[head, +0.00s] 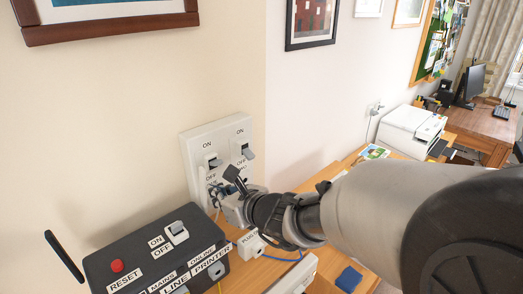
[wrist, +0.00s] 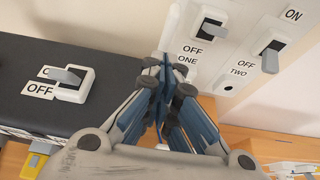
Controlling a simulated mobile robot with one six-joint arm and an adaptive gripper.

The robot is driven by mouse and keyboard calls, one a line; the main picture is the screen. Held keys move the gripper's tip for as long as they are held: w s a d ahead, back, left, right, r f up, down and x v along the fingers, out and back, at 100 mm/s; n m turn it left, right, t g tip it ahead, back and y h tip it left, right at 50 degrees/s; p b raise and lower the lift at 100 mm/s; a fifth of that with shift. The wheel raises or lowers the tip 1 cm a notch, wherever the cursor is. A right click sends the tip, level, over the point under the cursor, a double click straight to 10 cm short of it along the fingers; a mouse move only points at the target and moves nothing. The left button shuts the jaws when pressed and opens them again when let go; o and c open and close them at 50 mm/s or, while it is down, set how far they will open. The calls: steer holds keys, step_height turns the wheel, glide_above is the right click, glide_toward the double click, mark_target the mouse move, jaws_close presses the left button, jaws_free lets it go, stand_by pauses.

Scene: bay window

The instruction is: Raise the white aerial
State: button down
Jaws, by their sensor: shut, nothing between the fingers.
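My gripper (head: 222,188) is in front of the lower part of a white wall panel (head: 225,135), to the right of the box. In the wrist view my gripper (wrist: 168,68) is shut and empty, its fingertips beside the panel's OFF ONE label. My gripper and arm hide part of the panel and of the desk behind them.
The box bears a red RESET button (head: 116,266), an ON/OFF switch (head: 176,232) and a LINE PRINTER label. The panel has two grey-levered switches. A white PUSH block (head: 250,245) and a blue block (head: 349,279) are on the desk. A white printer (head: 410,130) stands farther right.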

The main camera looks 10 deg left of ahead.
mark_target(205, 184)
steer(key=shift+w+a+r, duration=0.1)
steer(key=shift+w+a, duration=0.4)
steer(key=shift+a, duration=0.05)
steer(key=p, duration=0.1)
steer(key=r+p, duration=0.1)
steer(key=p, duration=0.1)
steer(key=shift+w+a+g+h, duration=0.25)
steer(key=shift+a+g+h, duration=0.05)
steer(key=shift+a, duration=0.1)
steer(key=shift+w+a+r+p, duration=0.1)
steer(key=shift+w+p, duration=0.05)
steer(key=shift+p, duration=0.55)
steer(key=shift+w+a+h+p, duration=0.1)
steer(key=shift+h+p, duration=0.2)
steer(key=shift+p, duration=0.15)
steer(key=shift+f, duration=0.2)
steer(key=shift+r, duration=0.15)
